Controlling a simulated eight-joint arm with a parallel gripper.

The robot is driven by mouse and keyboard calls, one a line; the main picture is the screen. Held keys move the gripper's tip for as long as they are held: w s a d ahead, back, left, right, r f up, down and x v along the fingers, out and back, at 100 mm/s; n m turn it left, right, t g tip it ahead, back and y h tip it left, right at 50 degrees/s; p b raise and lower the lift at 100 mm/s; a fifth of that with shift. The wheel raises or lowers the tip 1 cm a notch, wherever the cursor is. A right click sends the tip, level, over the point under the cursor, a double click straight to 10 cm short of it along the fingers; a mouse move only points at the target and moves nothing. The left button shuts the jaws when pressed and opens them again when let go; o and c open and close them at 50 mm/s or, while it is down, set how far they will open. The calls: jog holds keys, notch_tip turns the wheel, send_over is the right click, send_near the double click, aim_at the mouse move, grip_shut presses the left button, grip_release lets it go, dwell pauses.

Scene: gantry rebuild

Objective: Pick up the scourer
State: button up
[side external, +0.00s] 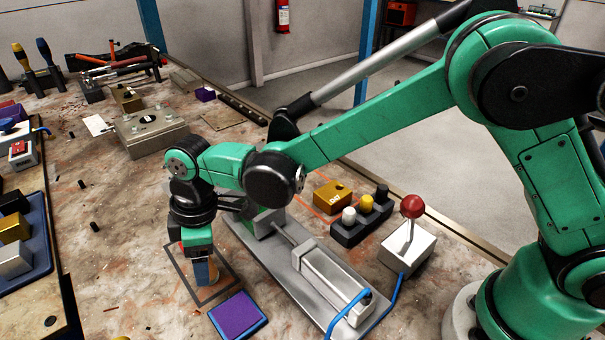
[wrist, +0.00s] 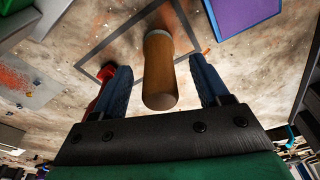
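My gripper (side external: 203,268) points down over a dark square outline on the worktable. In the wrist view its two blue fingers (wrist: 161,85) stand apart, on either side of an upright wooden-brown cylinder (wrist: 160,72) with a pale grey far end. A gap shows between the cylinder and each finger. In the side view the cylinder is mostly hidden by the fingers. I cannot tell which thing is the scourer. A flat purple pad in a blue tray (side external: 238,314) lies in front and to the right of my gripper; it also shows at the wrist view's top right (wrist: 240,12).
A metal slide on a plate (side external: 318,272) lies close to the right of my gripper. Beyond it are a red-knobbed lever box (side external: 408,248) and a yellow block (side external: 332,196). A grey box (side external: 150,134) stands farther back. The table left of my gripper is mostly clear.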

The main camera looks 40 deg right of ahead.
grip_shut()
jog(key=shift+r, duration=0.15)
notch_tip(320, 180, up, 20)
dwell(0.5)
